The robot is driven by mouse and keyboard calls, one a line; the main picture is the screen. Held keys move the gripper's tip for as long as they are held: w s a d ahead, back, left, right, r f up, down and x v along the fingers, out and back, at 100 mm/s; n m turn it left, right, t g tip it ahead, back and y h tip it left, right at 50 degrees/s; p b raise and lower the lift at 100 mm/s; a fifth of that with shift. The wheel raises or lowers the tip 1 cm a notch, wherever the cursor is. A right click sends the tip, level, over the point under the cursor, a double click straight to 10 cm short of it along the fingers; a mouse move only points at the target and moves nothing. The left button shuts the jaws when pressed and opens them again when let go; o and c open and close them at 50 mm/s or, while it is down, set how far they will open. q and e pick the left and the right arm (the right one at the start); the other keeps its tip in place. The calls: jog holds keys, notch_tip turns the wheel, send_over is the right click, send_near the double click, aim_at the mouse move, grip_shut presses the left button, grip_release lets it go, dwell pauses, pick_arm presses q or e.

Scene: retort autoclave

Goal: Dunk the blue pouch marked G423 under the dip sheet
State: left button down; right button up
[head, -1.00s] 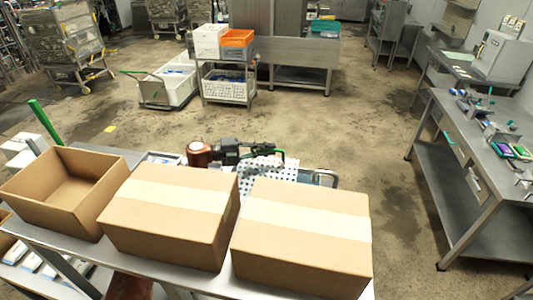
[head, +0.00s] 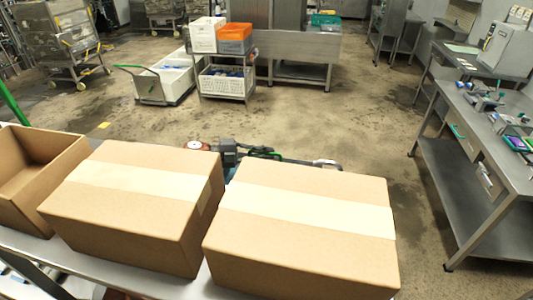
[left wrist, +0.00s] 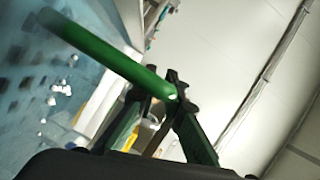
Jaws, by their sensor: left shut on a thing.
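In the left wrist view, my left gripper (left wrist: 168,100) is shut on the end of a green bar (left wrist: 110,55). I cannot tell what the bar belongs to. The dip sheet is hidden behind the boxes. A small blue patch (head: 232,171) shows between the boxes and the gripper, too little to identify. No pouch marked G423 can be made out. My right gripper is out of view.
Two closed cardboard boxes (head: 135,195) (head: 305,215) and an open one (head: 35,165) block the near view. A steel bench (head: 490,140) stands at right. A trolley with white and orange crates (head: 235,40) stands at the back.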

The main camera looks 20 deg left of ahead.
pick_arm(q)
jog(key=shift+f, duration=0.3)
jog(key=c, duration=2)
grip_release()
jog(key=shift+r, duration=0.1)
jog(key=v, duration=1.2)
jog(key=x, duration=1.2)
jog(key=shift+d, duration=0.1)
jog(key=shift+r, duration=0.25)
